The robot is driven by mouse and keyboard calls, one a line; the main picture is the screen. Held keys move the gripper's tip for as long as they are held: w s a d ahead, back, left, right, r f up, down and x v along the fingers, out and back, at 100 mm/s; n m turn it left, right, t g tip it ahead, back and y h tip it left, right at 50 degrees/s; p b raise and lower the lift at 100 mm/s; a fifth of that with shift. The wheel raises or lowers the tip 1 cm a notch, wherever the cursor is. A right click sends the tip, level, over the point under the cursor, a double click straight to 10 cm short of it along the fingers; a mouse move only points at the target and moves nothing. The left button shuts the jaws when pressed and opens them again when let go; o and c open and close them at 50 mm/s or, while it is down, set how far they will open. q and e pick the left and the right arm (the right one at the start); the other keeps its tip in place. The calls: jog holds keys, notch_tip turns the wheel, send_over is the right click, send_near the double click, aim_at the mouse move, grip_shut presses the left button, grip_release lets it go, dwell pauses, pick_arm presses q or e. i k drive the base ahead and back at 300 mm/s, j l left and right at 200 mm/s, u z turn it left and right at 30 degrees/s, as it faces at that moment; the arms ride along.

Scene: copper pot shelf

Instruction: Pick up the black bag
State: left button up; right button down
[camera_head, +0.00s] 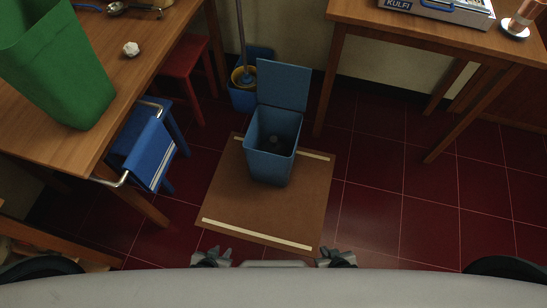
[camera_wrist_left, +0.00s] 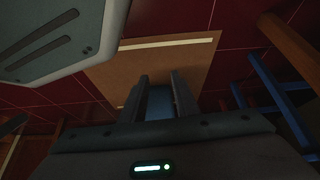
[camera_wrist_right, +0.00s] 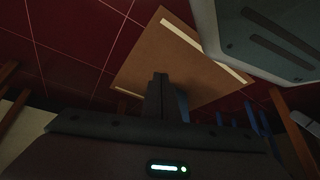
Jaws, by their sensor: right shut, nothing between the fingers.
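I cannot make out a black bag for certain in any view. A blue bin (camera_head: 268,158) with its lid (camera_head: 282,86) raised stands on a brown mat (camera_head: 225,200) in the head view. Its inside is dark, with a small greyish thing (camera_head: 274,140) in it that I cannot identify. My left gripper (camera_head: 212,258) is near the bottom edge of the head view, short of the mat; the left wrist view shows its fingers (camera_wrist_left: 158,80) apart and empty. My right gripper (camera_head: 337,258) is beside the mat's near right corner in the picture; its fingers (camera_wrist_right: 160,80) are together, empty.
A green bin (camera_head: 62,75) and a white crumpled ball (camera_head: 131,49) are on the left wooden table (camera_head: 125,85). A blue step stool (camera_head: 150,150) and red stool (camera_head: 184,72) stand beside it. A mop bucket (camera_head: 240,92) is behind. Red tiled floor (camera_head: 400,205) lies clear at right.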

aim_at(274, 146)
jog(key=i+l+u, duration=0.25)
jog(key=i+l, duration=0.15)
jog(key=l, duration=0.2)
jog(key=i+l+u, duration=0.15)
jog(key=l, duration=0.2)
jog(key=i+l+u, duration=0.1)
jog(key=l, duration=0.25)
jog(key=i+l+u, duration=0.25)
jog(key=l, duration=0.5)
jog(key=i, duration=0.1)
